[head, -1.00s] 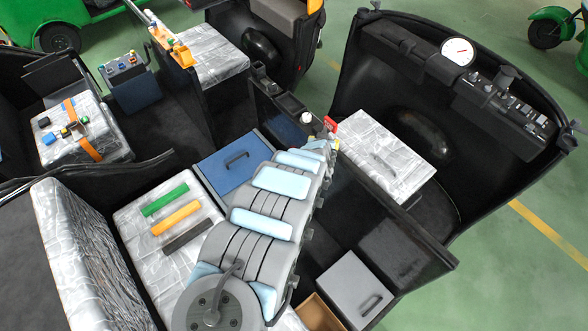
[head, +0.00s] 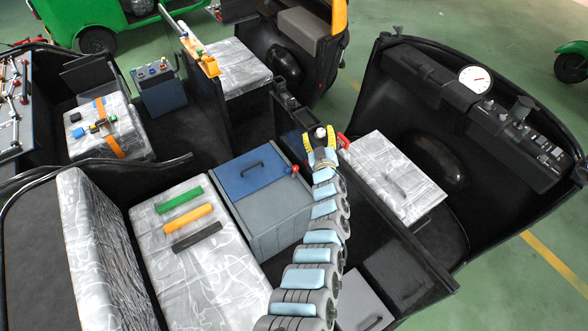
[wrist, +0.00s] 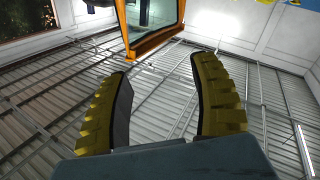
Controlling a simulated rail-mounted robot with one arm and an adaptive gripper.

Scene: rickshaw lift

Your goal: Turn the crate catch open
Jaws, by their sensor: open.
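A grey crate (head: 268,219) with a blue lid (head: 247,173) and a dark handle stands right of the silver seat. A small red knob (head: 294,169) shows at the crate's right upper edge; it looks like the catch, but its turn position is too small to tell. My gripper (head: 320,138) is open, up and to the right of the red knob and apart from it. A pale round knob shows between its yellow fingers; I cannot tell whether they touch it. In the wrist view my gripper (wrist: 163,95) points toward the ceiling with nothing between its fingers.
A dark partition (head: 385,235) stands right of the crate, with a red lever (head: 343,141) near my gripper. A silver seat (head: 395,178) lies beyond it. Green, yellow and dark bars lie on the near silver seat (head: 205,265). A grey box (head: 350,305) stands at lower right.

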